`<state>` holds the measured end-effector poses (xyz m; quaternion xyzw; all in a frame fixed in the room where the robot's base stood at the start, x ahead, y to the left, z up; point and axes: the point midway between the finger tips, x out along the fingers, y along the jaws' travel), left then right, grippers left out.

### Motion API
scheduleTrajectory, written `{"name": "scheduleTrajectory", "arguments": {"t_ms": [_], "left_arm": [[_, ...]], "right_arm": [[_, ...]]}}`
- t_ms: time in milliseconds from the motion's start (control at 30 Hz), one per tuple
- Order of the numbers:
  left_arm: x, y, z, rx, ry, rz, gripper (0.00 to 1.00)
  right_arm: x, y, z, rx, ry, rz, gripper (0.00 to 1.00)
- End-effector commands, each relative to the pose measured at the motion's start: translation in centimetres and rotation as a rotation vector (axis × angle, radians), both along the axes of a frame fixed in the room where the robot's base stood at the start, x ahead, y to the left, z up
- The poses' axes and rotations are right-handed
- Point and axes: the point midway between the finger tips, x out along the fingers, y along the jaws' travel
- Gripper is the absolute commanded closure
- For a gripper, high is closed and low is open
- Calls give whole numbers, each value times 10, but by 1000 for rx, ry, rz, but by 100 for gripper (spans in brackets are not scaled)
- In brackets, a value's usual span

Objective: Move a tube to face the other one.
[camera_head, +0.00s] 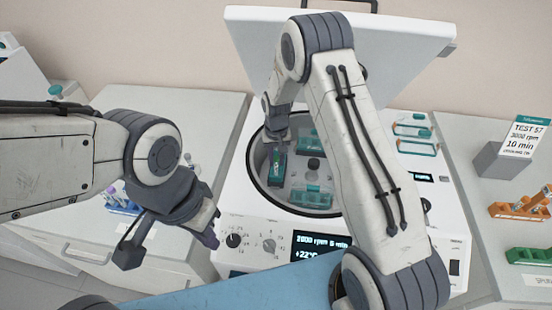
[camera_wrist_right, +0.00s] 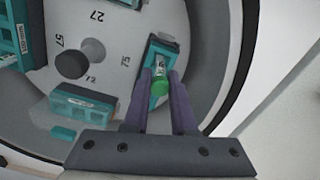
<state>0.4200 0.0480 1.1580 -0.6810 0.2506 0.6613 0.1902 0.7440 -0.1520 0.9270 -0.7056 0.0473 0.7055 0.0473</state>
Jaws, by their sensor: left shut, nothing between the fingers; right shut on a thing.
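The open centrifuge (camera_head: 236,190) has a round bowl with a grey rotor (camera_wrist_right: 105,40) and several teal buckets. My right gripper (camera_wrist_right: 158,88) is shut on a green-capped tube (camera_wrist_right: 161,80). The tube is at a teal bucket (camera_wrist_right: 165,47) on the rotor's edge; I cannot tell how deep it sits. In the head view this bucket (camera_head: 278,168) is at the bowl's left, below my right gripper (camera_head: 276,136). Other teal buckets are at the front (camera_head: 312,197) and back (camera_head: 309,140). I cannot make out a second tube. My left gripper (camera_head: 208,236) is shut and empty, left of the centrifuge.
The raised lid (camera_head: 400,40) stands behind the bowl. A rack with purple-capped tubes (camera_head: 120,207) is on the left counter.

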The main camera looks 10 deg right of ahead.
Motion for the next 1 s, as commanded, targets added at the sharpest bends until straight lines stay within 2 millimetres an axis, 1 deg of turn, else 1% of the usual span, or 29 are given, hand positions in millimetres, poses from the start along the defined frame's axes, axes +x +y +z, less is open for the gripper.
{"name": "scheduleTrajectory", "arguments": {"t_ms": [200, 500, 533, 567, 600, 1000], "left_arm": [[0, 0, -5, 0, 0, 0, 100], [0, 0, -5, 0, 0, 0, 100], [0, 0, -5, 0, 0, 0, 100], [0, 0, -5, 0, 0, 0, 100], [0, 0, -5, 0, 0, 0, 100], [0, 0, -5, 0, 0, 0, 100]], "right_arm": [[0, 0, -7, 0, 0, 0, 100], [0, 0, -8, 0, 0, 0, 100], [0, 0, -8, 0, 0, 0, 68], [0, 0, -8, 0, 0, 0, 57], [0, 0, -8, 0, 0, 0, 41], [0, 0, -8, 0, 0, 0, 41]]}}
